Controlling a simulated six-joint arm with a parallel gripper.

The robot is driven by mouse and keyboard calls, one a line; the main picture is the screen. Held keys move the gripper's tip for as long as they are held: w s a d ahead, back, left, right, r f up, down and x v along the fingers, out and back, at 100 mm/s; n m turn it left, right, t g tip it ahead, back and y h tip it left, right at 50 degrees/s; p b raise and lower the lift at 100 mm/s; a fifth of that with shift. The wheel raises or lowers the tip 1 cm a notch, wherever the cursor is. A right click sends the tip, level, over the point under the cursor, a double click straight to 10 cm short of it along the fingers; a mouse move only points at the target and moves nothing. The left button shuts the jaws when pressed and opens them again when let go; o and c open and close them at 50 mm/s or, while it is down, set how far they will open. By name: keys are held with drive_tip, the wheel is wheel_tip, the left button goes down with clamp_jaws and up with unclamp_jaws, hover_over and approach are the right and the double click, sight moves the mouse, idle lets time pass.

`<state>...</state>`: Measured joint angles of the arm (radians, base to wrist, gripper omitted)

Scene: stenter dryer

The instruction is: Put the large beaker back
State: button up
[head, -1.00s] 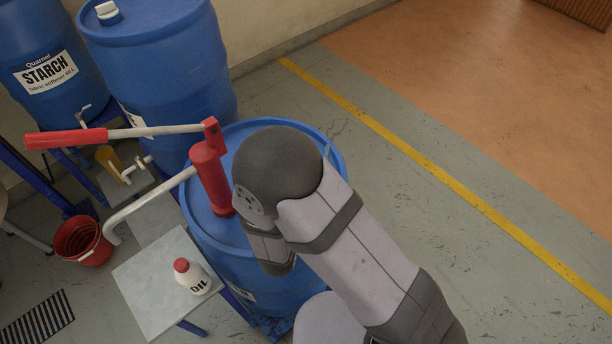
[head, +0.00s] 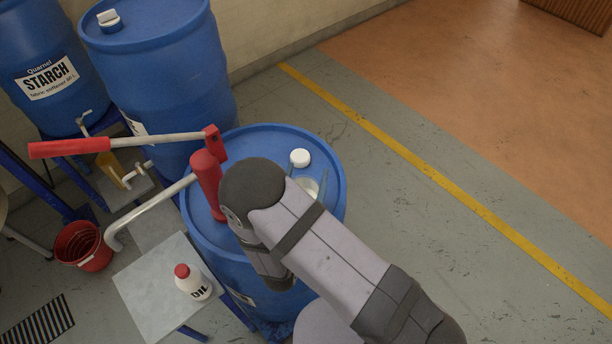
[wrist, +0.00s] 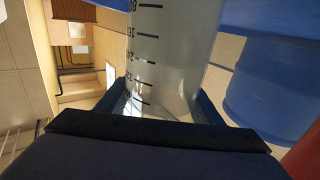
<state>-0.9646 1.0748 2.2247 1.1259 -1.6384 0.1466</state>
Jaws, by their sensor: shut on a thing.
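The large beaker (wrist: 172,60) is clear with dark graduation marks and fills the middle of the wrist view. My gripper (wrist: 163,98) is shut on it, with one finger on each side of its wall. Part of the beaker runs out of the top of the wrist view. In the head view my arm hides the gripper. A pale, round, glassy shape (head: 311,186) shows beside my arm over the front blue drum (head: 262,140); I cannot tell for sure whether it is the beaker.
A red hand pump (head: 207,180) with a long handle (head: 70,147) stands on the front drum. A white cap (head: 300,158) shows on its top. An oil bottle (head: 193,282) stands on a small grey table (head: 150,290). A red bucket (head: 82,246) is at left. Floor right is clear.

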drive_tip(key=shift+f, duration=0.2)
drive_tip(key=o, duration=1.9)
drive_tip(key=shift+f, duration=0.1)
drive_tip(key=shift+c, duration=0.2)
drive_tip(key=shift+r, duration=0.25)
drive_tip(key=shift+s+a+f+b, duration=0.15)
drive_tip(key=shift+s+b, duration=0.15)
drive_tip(key=shift+s, duration=0.3)
drive_tip(key=s+a+b, duration=0.1)
drive_tip(key=s+b, duration=0.2)
drive_tip(key=s, duration=0.7)
drive_tip(key=shift+s+a, duration=0.25)
drive_tip(key=shift+s, duration=0.1)
